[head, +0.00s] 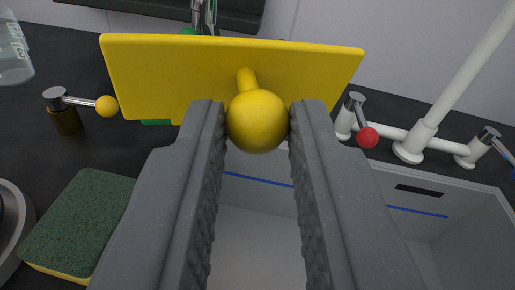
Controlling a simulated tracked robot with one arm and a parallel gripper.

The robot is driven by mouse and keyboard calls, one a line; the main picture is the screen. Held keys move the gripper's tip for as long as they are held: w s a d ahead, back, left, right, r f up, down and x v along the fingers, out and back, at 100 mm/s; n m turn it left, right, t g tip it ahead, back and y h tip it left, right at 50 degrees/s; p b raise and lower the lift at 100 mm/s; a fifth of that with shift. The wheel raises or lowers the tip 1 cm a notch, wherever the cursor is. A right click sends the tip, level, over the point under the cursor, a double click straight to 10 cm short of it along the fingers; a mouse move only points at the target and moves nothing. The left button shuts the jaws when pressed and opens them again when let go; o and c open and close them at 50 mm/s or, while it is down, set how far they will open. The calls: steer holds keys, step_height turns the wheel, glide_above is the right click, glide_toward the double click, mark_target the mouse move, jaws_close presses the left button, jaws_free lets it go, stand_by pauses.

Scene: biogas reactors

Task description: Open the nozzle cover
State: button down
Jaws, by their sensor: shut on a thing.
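The nozzle cover is a flat yellow panel (165,80) at the top middle of the head view, with its broad face towards me. A yellow ball knob (257,122) stands out from it on a short stem. My gripper (257,128) is shut on the knob, with one grey finger on each side of the ball. The panel hides most of what lies behind it; a little green and some metal show past its edges.
A white basin (465,215) opens below my fingers. A green and yellow sponge (80,225) lies at the left. A valve with a yellow ball lever (105,106) is left of the panel; white taps with a red ball (367,138) are at the right. Clear glassware (12,50) stands far left.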

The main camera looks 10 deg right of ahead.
steer(key=shift+w+r+g+p, duration=0.15)
steer(key=shift+r+g+p, duration=0.35)
steer(key=shift+p, duration=2.3)
steer(key=shift+f, duration=0.2)
steer(key=c, duration=1.3)
jaws_free()
steer(key=s+a+r+p, duration=0.1)
steer(key=s+r+p, duration=0.1)
steer(key=s, duration=1.1)
steer(key=shift+s+a+r+p, duration=0.2)
steer(key=shift+r+p, duration=0.1)
steer(key=shift+p, duration=0.05)
